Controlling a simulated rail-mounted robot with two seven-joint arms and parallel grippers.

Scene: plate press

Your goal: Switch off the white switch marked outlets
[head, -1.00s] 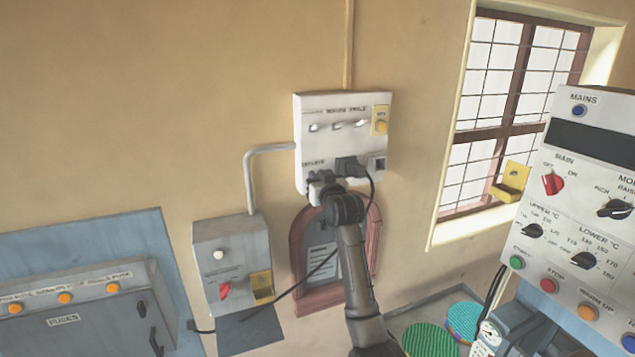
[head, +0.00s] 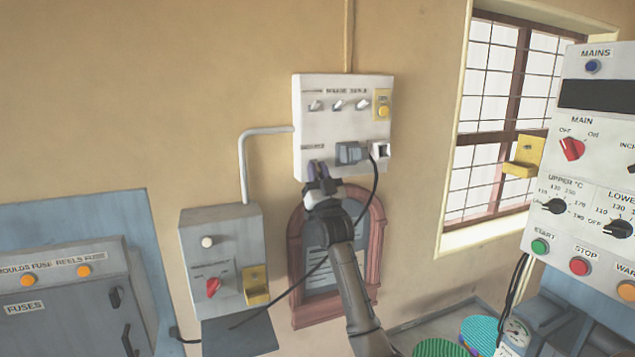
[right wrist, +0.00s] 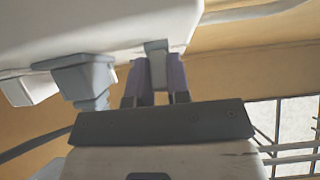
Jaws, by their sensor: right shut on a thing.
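The white switch panel (head: 343,112) hangs on the wall, with a row of small switches along its top. The outlets label (head: 312,147) is at its lower left, beside a grey plug (head: 348,153) with a black cable. My right gripper (head: 318,170) is right below this label, at the panel's lower left. In the right wrist view its purple fingers (right wrist: 157,88) are shut on a small pale grey switch lever (right wrist: 156,52) at the panel's edge. The fingers hide most of the lever in the head view, so its position cannot be read. My left gripper is out of view.
The plug also shows left of the fingers in the right wrist view (right wrist: 85,78). A fuse cabinet (head: 65,300) stands at left, a control console (head: 590,150) at right.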

